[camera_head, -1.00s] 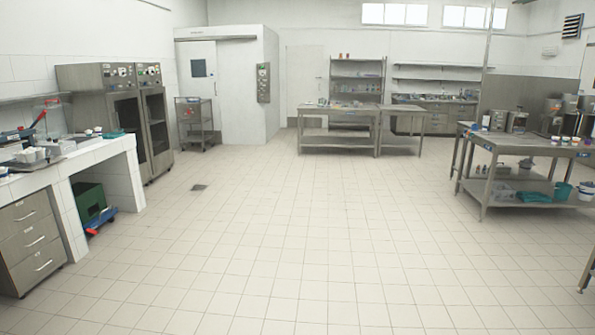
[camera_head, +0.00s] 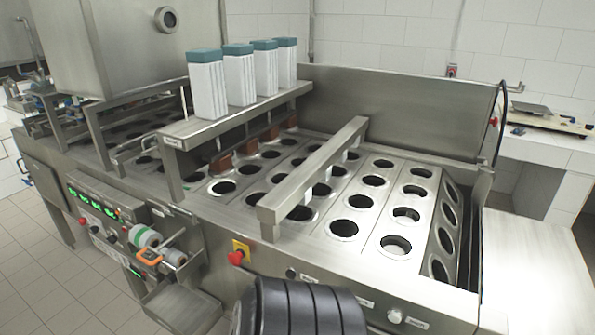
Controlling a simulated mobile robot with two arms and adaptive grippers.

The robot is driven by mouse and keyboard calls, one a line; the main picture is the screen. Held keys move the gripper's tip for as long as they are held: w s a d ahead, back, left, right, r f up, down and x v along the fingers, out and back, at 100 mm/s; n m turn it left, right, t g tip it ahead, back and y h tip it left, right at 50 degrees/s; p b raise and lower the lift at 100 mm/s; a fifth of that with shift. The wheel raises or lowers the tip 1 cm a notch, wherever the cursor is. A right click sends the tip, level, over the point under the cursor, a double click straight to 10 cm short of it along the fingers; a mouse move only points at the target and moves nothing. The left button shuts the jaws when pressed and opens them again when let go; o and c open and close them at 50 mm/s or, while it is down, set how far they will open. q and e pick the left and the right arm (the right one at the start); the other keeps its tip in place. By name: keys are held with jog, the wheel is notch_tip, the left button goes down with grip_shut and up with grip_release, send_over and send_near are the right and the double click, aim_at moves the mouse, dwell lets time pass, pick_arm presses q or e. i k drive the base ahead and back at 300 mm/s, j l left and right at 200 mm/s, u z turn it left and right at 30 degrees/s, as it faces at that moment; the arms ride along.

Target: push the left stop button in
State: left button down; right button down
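A red mushroom-shaped stop button (camera_head: 236,257) stands out from a yellow plate (camera_head: 242,249) on the front of the steel cup filler, left of the picture's middle. Nothing touches it. Another red knob (camera_head: 493,121) shows at the machine's right back end. A smaller red button (camera_head: 83,221) is on the control panel (camera_head: 105,212) at the left front. I cannot tell from the picture whether the stop button is pressed. Neither of my grippers is in view.
The filler top (camera_head: 370,200) has rows of round holes under a raised crossbar (camera_head: 315,172). Teal-topped white stacks (camera_head: 207,90) stand on a steel shelf at its left. An orange-handled part (camera_head: 150,257) juts from the front. Tiled floor is clear at the lower left.

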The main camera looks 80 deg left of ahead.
aim_at(234, 258)
jog(key=u, duration=3.1)
